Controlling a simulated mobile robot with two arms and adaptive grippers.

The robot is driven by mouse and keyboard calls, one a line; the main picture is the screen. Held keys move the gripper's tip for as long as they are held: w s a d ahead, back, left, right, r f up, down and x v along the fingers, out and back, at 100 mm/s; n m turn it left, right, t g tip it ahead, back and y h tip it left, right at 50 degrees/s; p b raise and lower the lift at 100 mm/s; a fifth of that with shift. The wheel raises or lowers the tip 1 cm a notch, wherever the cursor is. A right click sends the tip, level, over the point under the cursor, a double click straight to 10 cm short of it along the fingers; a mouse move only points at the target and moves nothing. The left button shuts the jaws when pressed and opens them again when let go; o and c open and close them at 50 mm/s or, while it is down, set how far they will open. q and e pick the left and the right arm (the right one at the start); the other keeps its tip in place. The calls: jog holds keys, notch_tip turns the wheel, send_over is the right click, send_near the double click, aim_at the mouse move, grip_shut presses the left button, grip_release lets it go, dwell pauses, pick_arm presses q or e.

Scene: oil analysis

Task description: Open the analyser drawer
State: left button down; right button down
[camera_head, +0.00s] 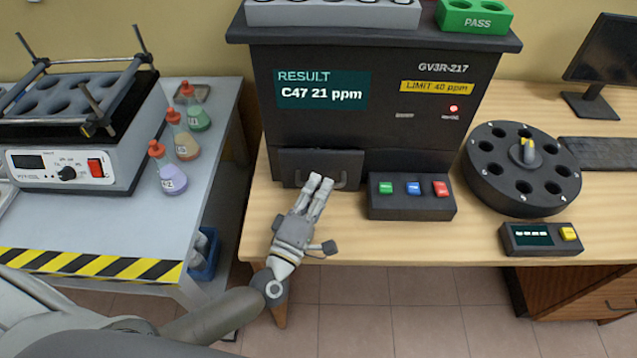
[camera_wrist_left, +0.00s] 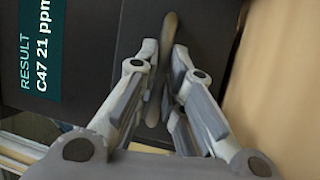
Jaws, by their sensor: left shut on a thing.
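The black analyser (camera_head: 385,90) stands on the wooden bench, its screen (camera_head: 322,89) reading "RESULT C47 21 ppm". Its dark drawer front (camera_head: 293,166) is low on the left side, with a bar handle across it. My left gripper (camera_head: 320,184) reaches up from below to the drawer front. In the left wrist view its two fingers (camera_wrist_left: 165,85) are closed around the drawer handle (camera_wrist_left: 169,30), one on each side. The drawer front looks about flush with the body, though the gripper hides part of it. My right gripper is not in view.
A button box (camera_head: 412,205) stands right of the drawer. A round black carousel (camera_head: 522,168) and a small display box (camera_head: 541,238) sit further right. At left, a grey table holds a shaker (camera_head: 75,150) and several flasks (camera_head: 187,146). The analyser top carries a grey rack and a green PASS rack (camera_head: 474,17).

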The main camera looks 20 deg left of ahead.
pick_arm(q)
jog(key=s+d, duration=0.1)
jog(key=s, duration=0.2)
jog(key=s+d, duration=0.1)
jog(key=s, duration=0.3)
jog(key=s+d+p, duration=0.1)
jog(key=s, duration=0.2)
jog(key=shift+s+f, duration=0.1)
jog(key=shift+s, duration=0.3)
jog(key=c, duration=1.5)
grip_release()
jog(key=v, duration=1.2)
jog(key=shift+f, duration=0.1)
